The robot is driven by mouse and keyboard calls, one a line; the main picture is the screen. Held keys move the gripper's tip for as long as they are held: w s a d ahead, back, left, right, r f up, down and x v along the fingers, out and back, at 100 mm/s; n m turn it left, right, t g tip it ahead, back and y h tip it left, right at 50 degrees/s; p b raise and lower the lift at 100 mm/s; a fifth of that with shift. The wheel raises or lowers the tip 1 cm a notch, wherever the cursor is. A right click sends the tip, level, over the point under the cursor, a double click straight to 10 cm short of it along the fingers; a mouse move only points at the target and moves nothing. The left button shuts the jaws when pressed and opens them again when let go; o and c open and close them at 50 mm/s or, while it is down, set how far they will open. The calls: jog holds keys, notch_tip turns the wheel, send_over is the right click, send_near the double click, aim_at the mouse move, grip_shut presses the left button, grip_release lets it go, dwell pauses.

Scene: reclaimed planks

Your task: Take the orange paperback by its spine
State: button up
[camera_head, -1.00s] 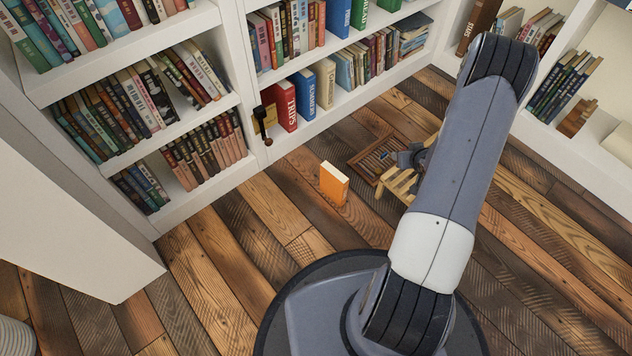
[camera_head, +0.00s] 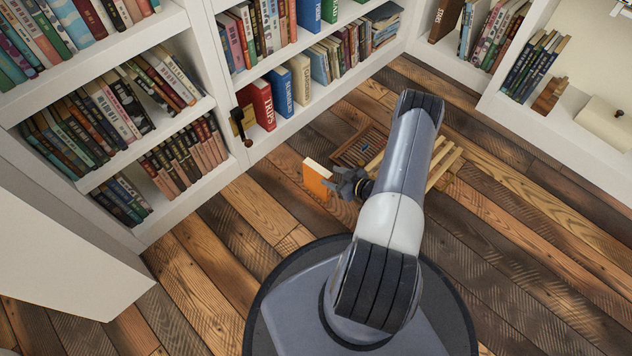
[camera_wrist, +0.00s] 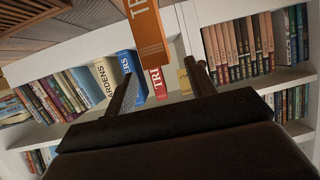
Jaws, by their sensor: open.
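The orange paperback (camera_head: 317,181) stands upright on the plank floor, its pale page edges on top. My gripper (camera_head: 336,180) is at its right side in the head view and covers part of it. In the wrist view, the orange paperback (camera_wrist: 148,35) shows its lettered spine at top centre. The two fingers of my gripper (camera_wrist: 160,72) are apart, and the book's near end lies just beyond the gap between them. The gap looks empty; whether a finger touches the book cannot be told.
A brown slatted tray (camera_head: 358,150) lies behind the book. A pale wooden slatted object (camera_head: 443,163) lies right of it, partly behind my arm. White bookcases (camera_head: 240,150) full of books stand left and behind. The floor left of the book is clear.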

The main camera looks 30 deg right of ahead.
aim_at(321, 172)
jog(key=shift+x, duration=0.75)
jog(key=b+x, duration=0.1)
jog(key=x, duration=0.1)
jog(key=f+b+x, duration=0.1)
jog(key=x, duration=0.1)
jog(key=shift+d+b, duration=0.1)
jog(key=shift+b, duration=0.25)
jog(key=shift+w, duration=0.4)
jog(key=shift+c, duration=0.5)
grip_shut()
